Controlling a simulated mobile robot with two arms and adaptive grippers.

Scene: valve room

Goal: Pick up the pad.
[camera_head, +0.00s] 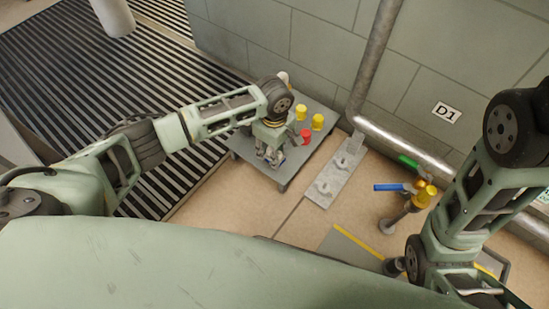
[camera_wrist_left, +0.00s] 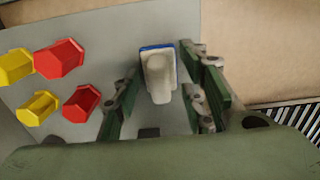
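What looks like the pad (camera_wrist_left: 158,78), a cream block with a blue edge, lies on the grey table in the left wrist view. My left gripper (camera_wrist_left: 158,92) points down over the table, with its green fingers apart on both sides of the pad. No contact shows between fingers and pad. In the head view my left gripper (camera_head: 269,155) is low over the grey table (camera_head: 283,181), and I cannot make out the pad there. My right arm comes in at the right of the head view, but its fingers are not visible.
Red (camera_wrist_left: 58,58) and yellow (camera_wrist_left: 38,107) hexagonal pieces stand on the table beside the gripper. A wall and a grey pipe (camera_head: 374,60) are behind. A valve with a blue handle (camera_head: 392,187) stands to the right. Open floor (camera_head: 235,211) lies in front.

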